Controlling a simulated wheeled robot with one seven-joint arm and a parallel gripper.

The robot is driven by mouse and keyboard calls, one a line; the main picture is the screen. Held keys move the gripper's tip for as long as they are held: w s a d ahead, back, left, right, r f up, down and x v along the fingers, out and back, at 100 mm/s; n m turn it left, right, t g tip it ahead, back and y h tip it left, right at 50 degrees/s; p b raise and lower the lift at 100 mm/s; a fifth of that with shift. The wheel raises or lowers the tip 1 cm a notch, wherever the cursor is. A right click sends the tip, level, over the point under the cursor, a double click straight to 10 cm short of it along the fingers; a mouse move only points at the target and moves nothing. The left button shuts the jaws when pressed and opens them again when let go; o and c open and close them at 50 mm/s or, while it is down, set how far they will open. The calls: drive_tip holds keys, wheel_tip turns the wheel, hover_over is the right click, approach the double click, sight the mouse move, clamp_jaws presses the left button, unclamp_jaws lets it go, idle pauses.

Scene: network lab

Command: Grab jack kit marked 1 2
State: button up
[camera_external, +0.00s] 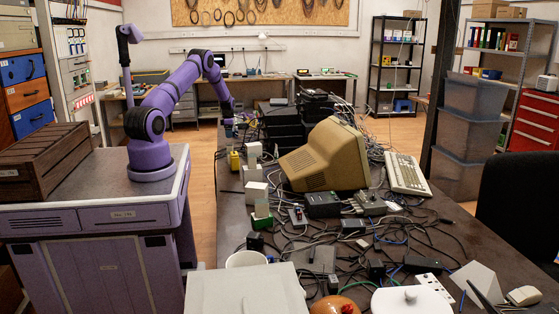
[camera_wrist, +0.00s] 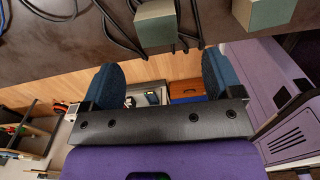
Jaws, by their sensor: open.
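My gripper (camera_external: 229,126) is open and empty at the left edge of the cluttered table, near its far part. In the wrist view its two blue fingers (camera_wrist: 160,72) stand wide apart with nothing between them. No "1 2" marking is legible, so I cannot tell which thing is the jack kit. Small whitish boxes stand along the table's left edge: one upper box (camera_external: 254,150), a middle box (camera_external: 255,192), and a white-and-green one (camera_external: 262,210). The wrist view shows a grey-green box (camera_wrist: 155,24) beyond the fingers and another box (camera_wrist: 264,12) at the upper right.
A beige monitor (camera_external: 308,160) and a keyboard (camera_external: 407,174) occupy the table's middle. Black cables and small devices cover much of the tabletop. A yellow object (camera_external: 234,160) stands at the left edge by my gripper. A white box (camera_external: 245,292) and an upright post (camera_external: 440,80) are nearby.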

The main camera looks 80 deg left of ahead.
sight(230, 145)
wheel_tip(230, 145, down, 5)
drive_tip(key=shift+f, duration=0.1)
drive_tip(key=shift+a+f, duration=0.2)
drive_tip(key=shift+f, duration=2.35)
drive_tip(key=c, duration=1.1)
